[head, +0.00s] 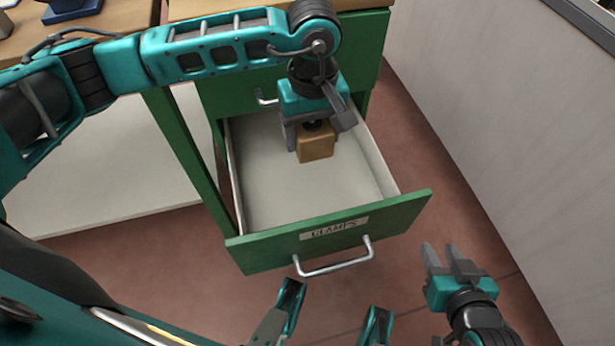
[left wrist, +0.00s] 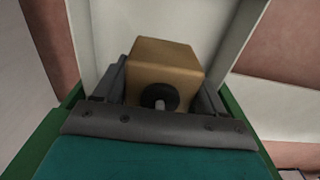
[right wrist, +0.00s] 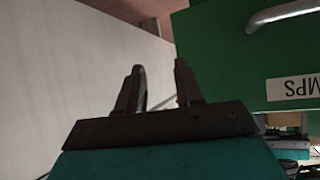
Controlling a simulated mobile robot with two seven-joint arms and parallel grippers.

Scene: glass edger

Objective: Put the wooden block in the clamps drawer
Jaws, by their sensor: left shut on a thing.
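The wooden block (head: 315,143) is tan and box-shaped. My left gripper (head: 318,140) is shut on it, pointing down over the open clamps drawer (head: 270,190). In the left wrist view the block (left wrist: 165,65) sits between the two fingers. The drawer has a green front labelled CLAMPS, a silver handle and a pale, otherwise empty inside. Whether the block touches the drawer floor I cannot tell. My right gripper (head: 450,262) is open and empty, right of the drawer front. In the right wrist view its fingers (right wrist: 157,88) stand apart with nothing between them.
The green cabinet (head: 365,50) has another drawer with a handle (head: 266,98) above the open one. A wooden worktop (head: 125,18) with a blue object (head: 72,8) is at the top left. A pale wall panel (head: 480,110) stands on the right. Reddish floor lies between.

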